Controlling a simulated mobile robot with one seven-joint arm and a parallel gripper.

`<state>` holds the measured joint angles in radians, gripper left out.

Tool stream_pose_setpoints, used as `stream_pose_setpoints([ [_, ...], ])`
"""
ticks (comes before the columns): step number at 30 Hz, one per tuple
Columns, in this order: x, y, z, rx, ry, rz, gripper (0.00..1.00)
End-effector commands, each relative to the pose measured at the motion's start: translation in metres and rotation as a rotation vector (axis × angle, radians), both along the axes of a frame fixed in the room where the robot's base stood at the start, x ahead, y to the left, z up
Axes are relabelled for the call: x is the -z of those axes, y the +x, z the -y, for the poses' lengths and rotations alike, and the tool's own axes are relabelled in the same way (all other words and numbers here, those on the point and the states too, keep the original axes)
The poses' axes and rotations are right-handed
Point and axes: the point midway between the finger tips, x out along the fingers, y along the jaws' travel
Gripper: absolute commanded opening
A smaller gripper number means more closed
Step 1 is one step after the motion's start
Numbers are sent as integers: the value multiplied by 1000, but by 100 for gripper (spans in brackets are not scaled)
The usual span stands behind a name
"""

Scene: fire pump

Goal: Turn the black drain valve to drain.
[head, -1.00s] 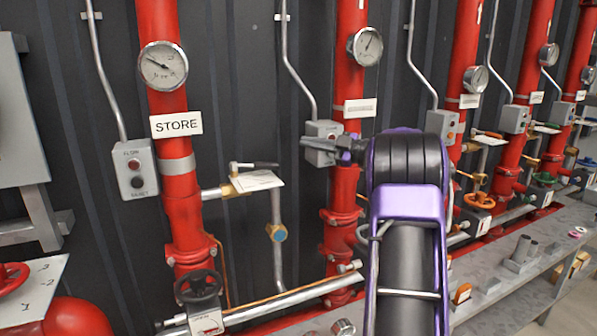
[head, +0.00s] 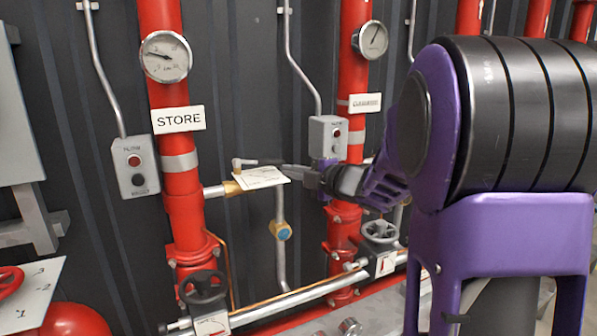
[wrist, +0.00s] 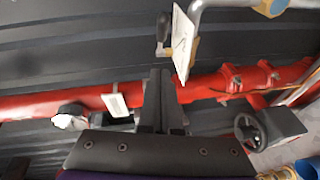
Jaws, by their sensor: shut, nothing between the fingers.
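A valve with a short black lever (head: 262,162) and a brass body (head: 232,188) sits on a side pipe right of the STORE riser. A white tag (head: 262,178) hangs at it. In the wrist view the dark lever (wrist: 163,27) and the tag (wrist: 183,42) show just beyond my fingertips. My gripper (head: 302,174) is shut and empty, its tips at the right of the lever and tag. In the wrist view my fingers (wrist: 155,95) are together, close below the lever; contact cannot be told. The tag's text is too small to read.
A second red riser (head: 345,225) stands behind my gripper. A black handwheel (head: 203,287) and a grey one (head: 380,230) sit lower. A dark ribbed wall is behind.

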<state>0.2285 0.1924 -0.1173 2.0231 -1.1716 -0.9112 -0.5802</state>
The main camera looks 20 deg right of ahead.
Motion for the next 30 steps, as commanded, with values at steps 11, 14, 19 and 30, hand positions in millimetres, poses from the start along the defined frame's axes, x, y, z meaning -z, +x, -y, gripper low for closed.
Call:
stream_pose_setpoints([
  [11,12,70,-24,2,1,-3,0],
  [14,14,81,-20,1,0,-1,0],
  [19,16,91,-17,0,1,0,0],
  [30,17,93,-16,0,1,0,0],
])
